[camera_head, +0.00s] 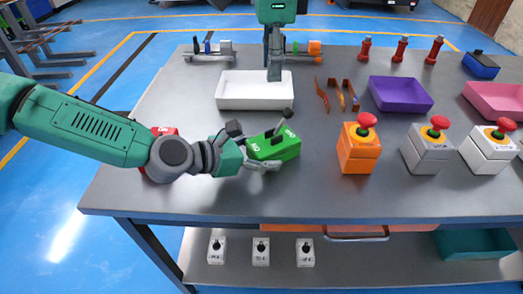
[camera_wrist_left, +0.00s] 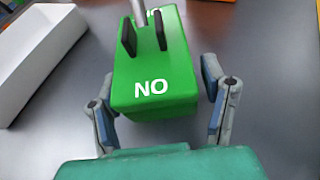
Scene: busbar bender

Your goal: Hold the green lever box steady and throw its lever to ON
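The green lever box (camera_head: 281,151) sits on the table. Its lever (camera_head: 280,123) has a dark knob and leans toward the far right end, away from the ON label nearest my left gripper. In the left wrist view the box (camera_wrist_left: 155,75) shows this label upside down, and the lever stem (camera_wrist_left: 138,12) runs out of the top edge. My left gripper (camera_head: 266,163) is low at the box's near-left end, its fingers open on either side, with a gap at the right finger. My right gripper (camera_head: 274,72) points down behind the box, over the white tray, apart from the lever; its finger gap is unclear.
The white tray (camera_head: 232,104) lies behind the box. A red object (camera_head: 164,131) is partly hidden behind my left arm. Orange brackets (camera_head: 336,94) and an orange emergency-stop box (camera_head: 358,154) stand to the right. The table front before the green box is clear.

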